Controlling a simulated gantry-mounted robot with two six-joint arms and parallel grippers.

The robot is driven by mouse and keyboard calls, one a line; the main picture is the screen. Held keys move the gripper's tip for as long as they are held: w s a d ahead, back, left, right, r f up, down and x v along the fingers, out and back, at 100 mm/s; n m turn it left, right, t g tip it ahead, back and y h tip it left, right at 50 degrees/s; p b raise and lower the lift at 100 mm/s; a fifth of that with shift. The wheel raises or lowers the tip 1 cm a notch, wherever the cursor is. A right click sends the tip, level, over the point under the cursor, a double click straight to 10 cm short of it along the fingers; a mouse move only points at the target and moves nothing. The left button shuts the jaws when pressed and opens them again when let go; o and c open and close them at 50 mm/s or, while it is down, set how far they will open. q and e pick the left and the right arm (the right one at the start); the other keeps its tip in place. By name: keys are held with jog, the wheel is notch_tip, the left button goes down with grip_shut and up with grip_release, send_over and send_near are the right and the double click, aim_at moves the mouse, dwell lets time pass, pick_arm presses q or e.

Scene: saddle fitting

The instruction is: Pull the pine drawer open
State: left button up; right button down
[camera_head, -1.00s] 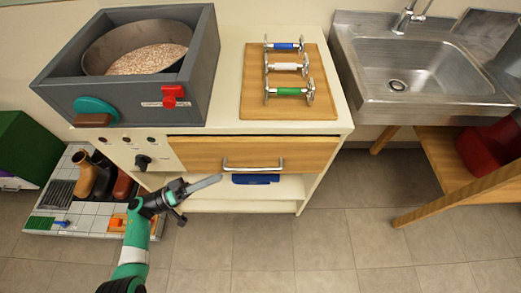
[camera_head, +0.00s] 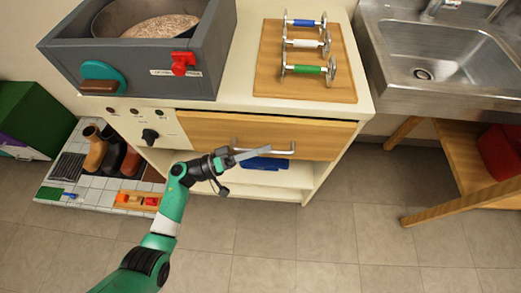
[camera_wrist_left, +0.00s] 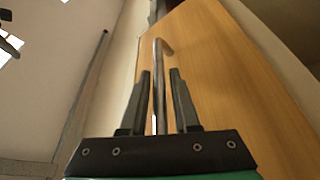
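The pine drawer (camera_head: 330,136) sits under the white cabinet's top and looks shut, its front in line with the cabinet. Its metal bar handle (camera_head: 284,149) runs across the front; part of it is hidden behind my left gripper (camera_head: 258,154). In the left wrist view the drawer front (camera_wrist_left: 225,85) fills the right side. The handle (camera_wrist_left: 160,75) lies between the two dark fingers of my left gripper (camera_wrist_left: 161,75), with a gap on both sides. That gripper is open. My right gripper is not in view.
Below the drawer is an open shelf with a blue object (camera_head: 263,164). A grey box (camera_head: 150,72) and a wooden board (camera_head: 340,85) with several coloured-grip handles stand on top. A sink (camera_head: 430,70) is at the right. The floor in front is clear.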

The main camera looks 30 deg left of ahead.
pick_arm(q)
jog(key=shift+c, duration=0.2)
grip_shut()
dwell(1.2)
